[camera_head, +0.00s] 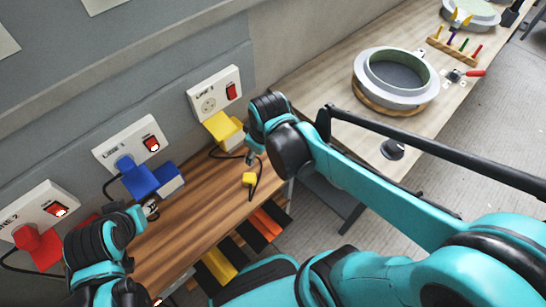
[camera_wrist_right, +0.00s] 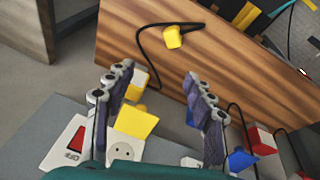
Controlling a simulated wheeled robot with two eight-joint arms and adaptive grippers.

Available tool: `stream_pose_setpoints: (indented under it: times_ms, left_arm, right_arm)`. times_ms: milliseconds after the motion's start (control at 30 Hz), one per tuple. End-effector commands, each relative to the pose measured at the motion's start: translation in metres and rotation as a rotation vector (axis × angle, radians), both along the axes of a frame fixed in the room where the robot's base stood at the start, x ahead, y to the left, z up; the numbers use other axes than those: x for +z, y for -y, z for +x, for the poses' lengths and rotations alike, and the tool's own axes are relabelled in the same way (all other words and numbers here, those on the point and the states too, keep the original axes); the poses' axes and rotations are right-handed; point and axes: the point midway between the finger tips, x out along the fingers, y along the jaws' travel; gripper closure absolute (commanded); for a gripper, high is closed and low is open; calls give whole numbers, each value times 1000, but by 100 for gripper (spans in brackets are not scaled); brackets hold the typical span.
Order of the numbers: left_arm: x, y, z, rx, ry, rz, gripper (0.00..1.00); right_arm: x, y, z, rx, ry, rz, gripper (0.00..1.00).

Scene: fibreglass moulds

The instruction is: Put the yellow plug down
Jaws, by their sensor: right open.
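The yellow plug (camera_head: 249,179) lies on the brown wooden shelf (camera_head: 190,222), with its black cord curling beside it. It also shows in the right wrist view (camera_wrist_right: 173,37), beyond the fingertips. My right gripper (camera_head: 251,157) is just above the shelf, close to the plug but apart from it. In the right wrist view my right gripper (camera_wrist_right: 158,74) has its fingers spread, with nothing between them. My left gripper (camera_head: 151,209) is low at the left, near the blue plug (camera_head: 136,180); its fingers are too small and hidden to read.
A white panel (camera_head: 202,88) with an empty socket and a red switch is on the wall above a yellow block (camera_head: 223,127). A red plug (camera_head: 38,246) sits at the left panel. A light wooden table (camera_head: 330,82) carries a round mould (camera_head: 396,77).

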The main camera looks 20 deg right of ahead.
Motion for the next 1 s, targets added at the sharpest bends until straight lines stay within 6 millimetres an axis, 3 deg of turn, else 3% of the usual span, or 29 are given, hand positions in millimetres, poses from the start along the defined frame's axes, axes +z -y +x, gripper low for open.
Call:
stream_pose_setpoints:
  times_ms: [33,200,400,1000]
  left_arm:
    - [0,0,0,0,0,0,60]
    - [0,0,0,0,0,0,60]
    - [0,0,0,0,0,0,60]
    - [0,0,0,0,0,0,60]
  right_arm:
    - [9,5,-14,-78,43,25,46]
    - [29,16,-44,-321,183,128,46]
    - [35,23,-63,-487,281,219,46]
    - [37,24,-65,-523,302,242,46]
